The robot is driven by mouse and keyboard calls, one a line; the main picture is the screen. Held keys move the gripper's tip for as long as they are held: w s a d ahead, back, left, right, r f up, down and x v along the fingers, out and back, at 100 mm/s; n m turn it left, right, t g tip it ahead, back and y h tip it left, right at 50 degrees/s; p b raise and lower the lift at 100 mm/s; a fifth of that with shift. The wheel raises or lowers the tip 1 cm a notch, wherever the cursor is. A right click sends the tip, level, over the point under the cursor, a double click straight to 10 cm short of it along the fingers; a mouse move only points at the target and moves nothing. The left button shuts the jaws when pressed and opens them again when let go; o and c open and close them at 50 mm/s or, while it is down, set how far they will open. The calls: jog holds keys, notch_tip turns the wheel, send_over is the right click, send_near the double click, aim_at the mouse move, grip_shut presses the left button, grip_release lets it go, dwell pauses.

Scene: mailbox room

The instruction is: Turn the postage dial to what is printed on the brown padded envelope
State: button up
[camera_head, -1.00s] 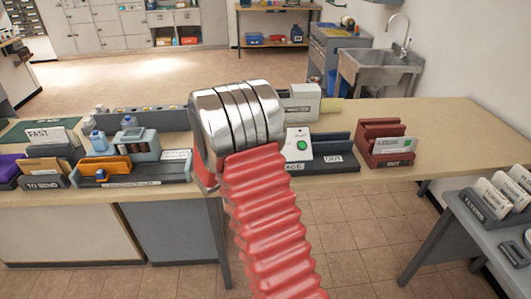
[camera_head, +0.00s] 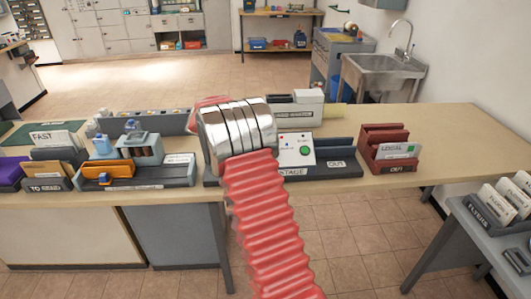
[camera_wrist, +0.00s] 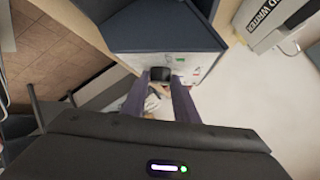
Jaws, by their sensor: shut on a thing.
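The two dark fingers are shut on the dark dial knob (camera_wrist: 160,74) on that panel. The dial's setting cannot be read. A tan-brown envelope (camera_head: 43,171) shows in the "TO SEND" rack at the left. I cannot tell if it is the padded one, and no print on it is readable.
A red "OUT" rack (camera_head: 385,150) stands right of the machine. A grey tray (camera_head: 150,184) with an orange item stands to its left. Flyers stand on a side table (camera_head: 490,240) at the right. The counter's right end (camera_head: 465,135) is clear.

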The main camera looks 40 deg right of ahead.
jog(key=shift+w+d+r+m+g+y, duration=0.1)
jog(key=shift+d+m+g+y, duration=0.1)
jog(key=shift+m+y, duration=0.3)
jog(key=shift+w+d+r+m+g+y, duration=0.1)
jog(key=shift+m+g+y, duration=0.1)
jog(key=shift+m+y, duration=0.25)
jog(key=o, duration=1.1)
jog(key=shift+c, duration=0.2)
jog(key=shift+a, duration=0.1)
jog(key=v, duration=1.3)
jog(key=shift+w+a+r, duration=0.15)
jog(key=shift+w+r, duration=0.05)
jog(key=shift+w, duration=0.05)
